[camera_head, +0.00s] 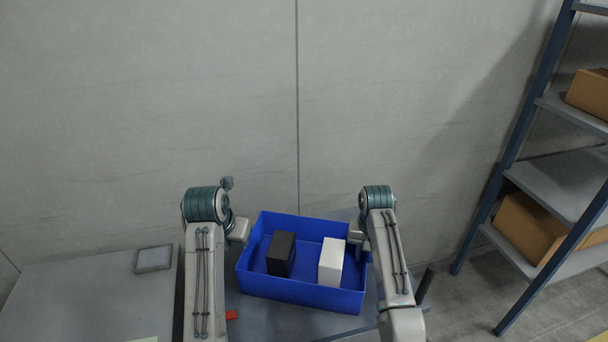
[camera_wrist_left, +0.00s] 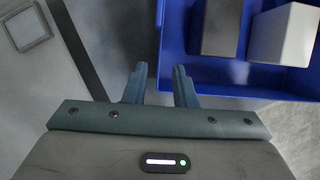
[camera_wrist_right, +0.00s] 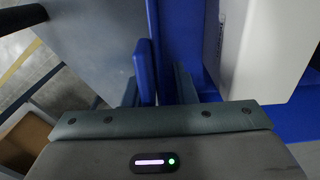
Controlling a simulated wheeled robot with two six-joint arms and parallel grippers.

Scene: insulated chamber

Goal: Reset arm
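A blue bin (camera_head: 300,290) sits on a grey table between my arms in the head view. It holds a black box (camera_head: 281,253) on the left and a white box (camera_head: 331,261) on the right, both upright and apart. My left gripper (camera_wrist_left: 160,86) is open and empty, just outside the bin's left side. My right gripper (camera_wrist_right: 157,90) is open at the bin's right side. In the right wrist view, the blue bin wall (camera_wrist_right: 146,72) shows between its fingers; I cannot tell whether they touch it. The white box (camera_wrist_right: 258,45) is close beside it.
A flat grey square item (camera_head: 153,259) lies on the left surface. A small red item (camera_head: 231,314) is near my left arm. A metal shelf rack (camera_head: 561,182) with cardboard boxes (camera_head: 531,226) stands at right. A grey wall is behind the table.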

